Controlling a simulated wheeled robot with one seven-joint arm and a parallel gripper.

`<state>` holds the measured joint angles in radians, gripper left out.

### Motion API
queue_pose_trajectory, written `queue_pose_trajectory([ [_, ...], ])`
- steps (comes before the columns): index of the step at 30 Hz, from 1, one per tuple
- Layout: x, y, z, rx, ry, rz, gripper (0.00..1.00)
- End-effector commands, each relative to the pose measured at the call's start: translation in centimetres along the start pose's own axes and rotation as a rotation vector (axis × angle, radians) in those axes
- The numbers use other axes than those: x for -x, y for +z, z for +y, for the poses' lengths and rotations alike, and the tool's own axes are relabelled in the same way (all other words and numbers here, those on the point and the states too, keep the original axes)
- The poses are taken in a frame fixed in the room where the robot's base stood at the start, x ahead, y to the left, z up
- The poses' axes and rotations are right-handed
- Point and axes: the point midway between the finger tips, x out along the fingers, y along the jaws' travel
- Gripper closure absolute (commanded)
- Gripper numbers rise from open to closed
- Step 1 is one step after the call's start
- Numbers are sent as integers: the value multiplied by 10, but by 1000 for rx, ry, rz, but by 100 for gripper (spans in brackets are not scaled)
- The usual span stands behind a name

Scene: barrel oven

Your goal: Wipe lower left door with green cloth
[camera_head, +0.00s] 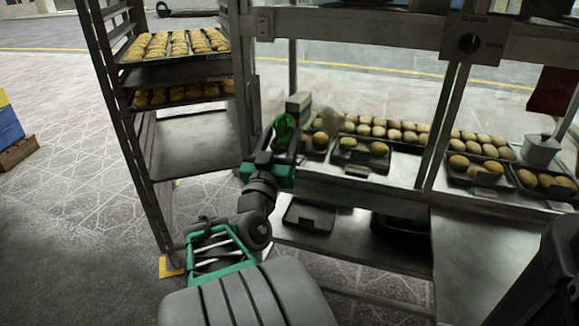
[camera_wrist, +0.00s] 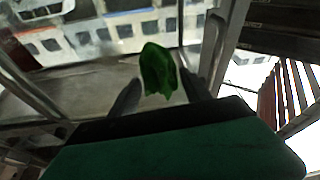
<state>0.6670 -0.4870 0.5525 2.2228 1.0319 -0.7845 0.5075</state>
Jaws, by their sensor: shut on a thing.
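The green cloth (camera_head: 284,131) is bunched between the fingers of my gripper (camera_head: 277,150), in the middle of the head view. The cloth also shows in the wrist view (camera_wrist: 158,70), where it sticks up beyond the two dark fingers of my gripper (camera_wrist: 160,93). My gripper is shut on it. It is in front of the left part of a metal-framed case (camera_head: 350,22) with shelves of baked goods. I cannot tell for sure which panel is the lower left door, or whether the cloth touches glass.
A tall rack (camera_head: 127,130) with trays of pastries (camera_head: 175,44) stands close on the left of my arm. Trays of round buns (camera_head: 380,128) fill the case shelf. A dark tray (camera_head: 309,215) lies on the lower shelf. Blue and yellow crates (camera_head: 10,125) stand far left. The left floor is open.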

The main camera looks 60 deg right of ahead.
Motion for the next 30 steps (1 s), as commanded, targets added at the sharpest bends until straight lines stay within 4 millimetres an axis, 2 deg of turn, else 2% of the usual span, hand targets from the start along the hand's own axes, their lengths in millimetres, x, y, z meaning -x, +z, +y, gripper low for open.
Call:
queue_pose_trajectory([
  [1, 6, 9, 10, 5, 16, 36, 77],
  [6, 8, 1, 24, 10, 31, 90, 77],
  [11, -6, 1, 25, 13, 32, 89, 77],
  [21, -43, 13, 25, 10, 30, 88, 77],
  [30, -48, 17, 25, 8, 29, 90, 77],
])
